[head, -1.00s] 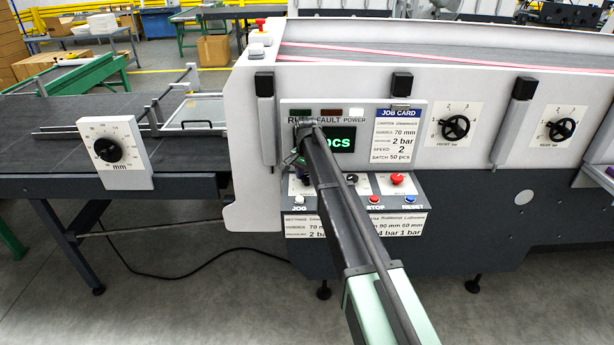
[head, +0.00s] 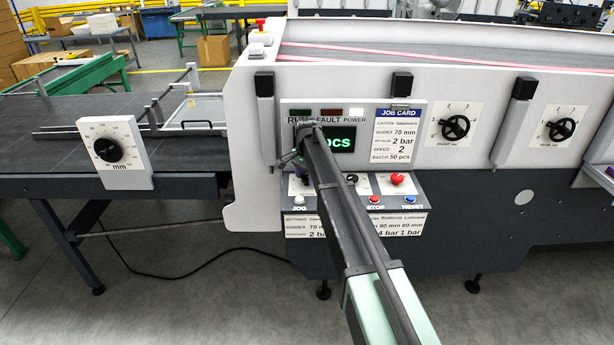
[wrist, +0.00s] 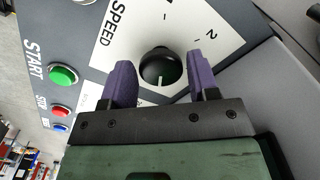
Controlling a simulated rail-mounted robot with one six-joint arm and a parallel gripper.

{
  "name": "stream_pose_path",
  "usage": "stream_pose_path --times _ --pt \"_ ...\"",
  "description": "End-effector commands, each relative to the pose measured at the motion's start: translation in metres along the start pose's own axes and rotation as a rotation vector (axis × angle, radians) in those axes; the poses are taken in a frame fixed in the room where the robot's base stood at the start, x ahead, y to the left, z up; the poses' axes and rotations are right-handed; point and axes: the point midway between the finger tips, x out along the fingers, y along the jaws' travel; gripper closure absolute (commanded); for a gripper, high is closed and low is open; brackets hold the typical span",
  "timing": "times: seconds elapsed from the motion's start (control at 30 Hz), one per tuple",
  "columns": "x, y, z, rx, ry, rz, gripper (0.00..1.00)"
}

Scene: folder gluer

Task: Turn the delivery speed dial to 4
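The delivery speed dial (wrist: 160,68) is a round black knob on a white plate marked SPEED (wrist: 115,24) in the wrist view. The numbers 1 and 2 show on the plate; other marks are hidden. A white pointer line on the knob faces the bottom of the picture, towards my gripper. My gripper (wrist: 161,72) has two purple fingers, one on each side of the knob, with visible gaps, so it is open.
A green START button (wrist: 63,75) and smaller red and blue buttons lie left of the dial plate in the wrist view. A grey surface (wrist: 270,80) rises at right. In the head view a job card (head: 398,135) and a red mushroom button (head: 397,178) are near my arm.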

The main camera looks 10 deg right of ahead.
Motion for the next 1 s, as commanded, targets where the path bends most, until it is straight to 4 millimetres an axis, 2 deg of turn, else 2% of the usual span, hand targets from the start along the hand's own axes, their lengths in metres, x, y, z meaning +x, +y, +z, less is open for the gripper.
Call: stream_pose_path --times 0.03,0.1,0.33,0.43,0.57,0.8,0.9,1.0 --pt "0.0 0.0 0.0 0.0 0.0 0.0 0.38" --pt "0.0 0.0 0.0 0.0 0.001 -0.001 0.31" --pt "-0.001 -0.001 0.0 0.0 0.001 -0.001 0.31" --pt "-0.007 -0.001 -0.001 0.0 0.001 -0.001 0.31" --pt "-0.03 -0.001 0.0 0.0 0.001 -0.001 0.31" --pt "-0.091 0.0 0.0 0.0 0.001 -0.001 0.31" --pt "-0.107 0.0 0.0 0.0 0.001 -0.001 0.31" --pt "-0.112 0.0 0.0 0.0 0.001 -0.001 0.31"
